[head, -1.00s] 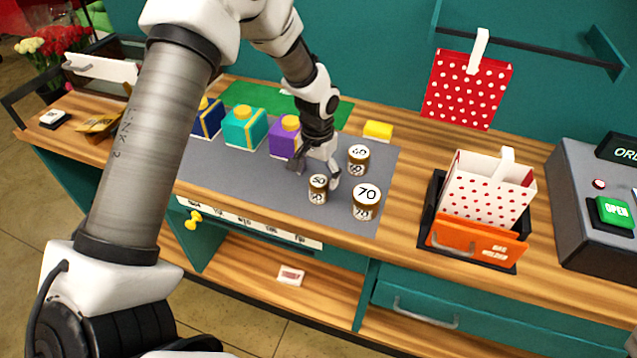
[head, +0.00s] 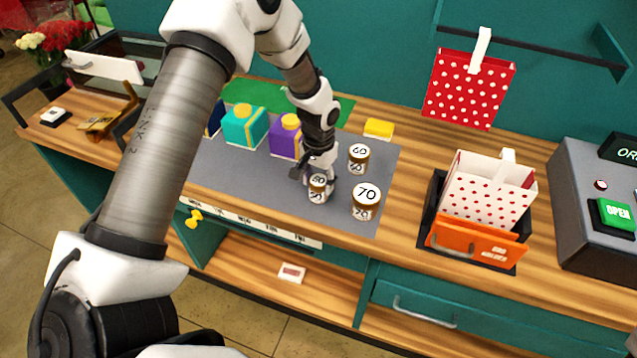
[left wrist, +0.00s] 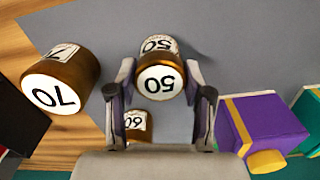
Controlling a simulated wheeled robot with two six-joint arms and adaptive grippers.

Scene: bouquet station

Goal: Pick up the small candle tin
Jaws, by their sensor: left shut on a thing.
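The small candle tin (head: 318,188), brown with a white lid marked 50, stands on the grey mat (head: 235,180). It also shows in the left wrist view (left wrist: 160,82), between the two fingers. My left gripper (head: 318,178) has come down over it and is shut on it; in the left wrist view my left gripper (left wrist: 160,95) has a finger on each side of the tin. The tin marked 70 (head: 366,202) stands to its right, and the tin marked 60 (head: 358,158) behind it. My right gripper is not in view.
A purple box (head: 286,137) and a teal box (head: 244,127) stand left of the gripper. A yellow block (head: 379,129) is behind the tins. A dotted bag (head: 487,187) stands in a black tray at the right, with a grey machine (head: 590,215) beyond.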

